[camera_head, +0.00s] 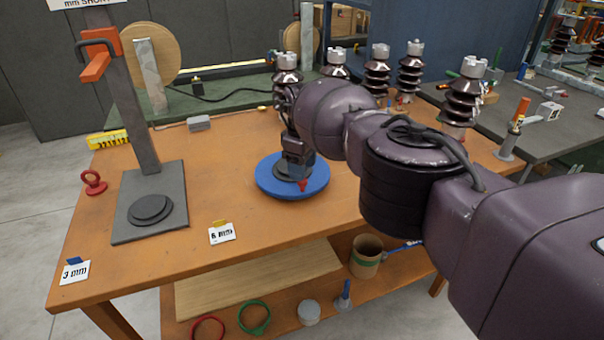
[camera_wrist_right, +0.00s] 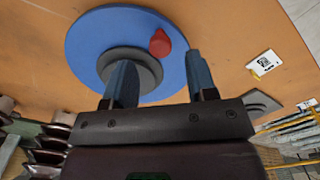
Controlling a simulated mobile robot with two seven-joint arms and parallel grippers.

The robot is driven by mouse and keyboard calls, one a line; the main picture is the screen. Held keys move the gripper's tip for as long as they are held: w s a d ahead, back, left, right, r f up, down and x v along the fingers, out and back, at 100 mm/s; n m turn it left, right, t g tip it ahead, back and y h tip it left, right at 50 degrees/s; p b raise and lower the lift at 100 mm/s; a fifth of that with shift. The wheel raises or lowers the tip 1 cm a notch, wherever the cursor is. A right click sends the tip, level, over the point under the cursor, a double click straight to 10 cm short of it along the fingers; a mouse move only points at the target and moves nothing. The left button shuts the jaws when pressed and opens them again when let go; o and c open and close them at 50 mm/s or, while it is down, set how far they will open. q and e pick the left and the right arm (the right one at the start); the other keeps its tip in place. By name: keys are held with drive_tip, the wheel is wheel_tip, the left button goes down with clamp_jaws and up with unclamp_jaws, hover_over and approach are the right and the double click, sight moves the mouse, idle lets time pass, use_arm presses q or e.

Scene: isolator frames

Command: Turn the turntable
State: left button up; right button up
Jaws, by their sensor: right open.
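The turntable is a blue disc (camera_head: 265,181) with a dark grey hub, lying on the orange table. It also shows in the right wrist view (camera_wrist_right: 85,42), with its hub (camera_wrist_right: 150,70). A red knob (camera_head: 303,186) stands on the disc near its front edge; in the right wrist view the knob (camera_wrist_right: 160,43) appears between and beyond the fingertips. My right gripper (camera_head: 299,168) is over the disc, its fingers (camera_wrist_right: 161,72) apart with nothing between them. One finger covers part of the hub in the wrist view. I cannot tell whether the fingers touch the disc. My left gripper is not in view.
A grey stand (camera_head: 150,205) with a tall post is left of the turntable. Cards reading "6 mm" (camera_head: 222,233) and "3 mm" (camera_head: 75,272) lie near the front edge. Brown insulators (camera_head: 463,97) stand behind my right arm. The table between stand and disc is mostly clear.

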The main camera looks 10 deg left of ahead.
wheel_tip(320, 180, up, 7)
drive_tip(key=p, duration=0.1)
idle(0.5)
